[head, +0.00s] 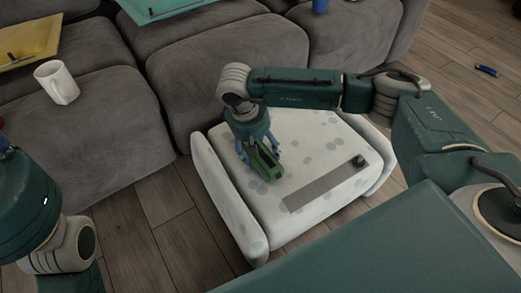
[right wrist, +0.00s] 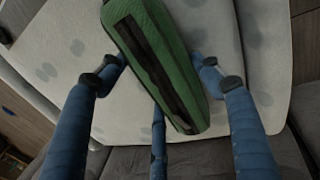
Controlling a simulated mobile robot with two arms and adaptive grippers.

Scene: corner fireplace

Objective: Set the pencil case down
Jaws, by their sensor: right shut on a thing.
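The green pencil case (head: 262,163) with a dark strip along it is over the white spotted padded seat (head: 310,136). My right gripper (head: 261,148) points down and is shut on the case. In the right wrist view the case (right wrist: 178,62) lies slanted between the blue fingers (right wrist: 160,76), with the pale seat behind it. I cannot tell whether the case touches the seat. Of my left gripper, only a blue piece (head: 4,145) shows at the left edge; its jaws cannot be made out.
A grey strip (head: 320,187) and a small dark object (head: 359,161) are on the seat's right part. A grey sofa (head: 215,70) stands behind, with a white mug (head: 58,83), a yellow tray (head: 43,42) and a teal tray (head: 160,8). A blue object (head: 486,70) lies on the wooden floor.

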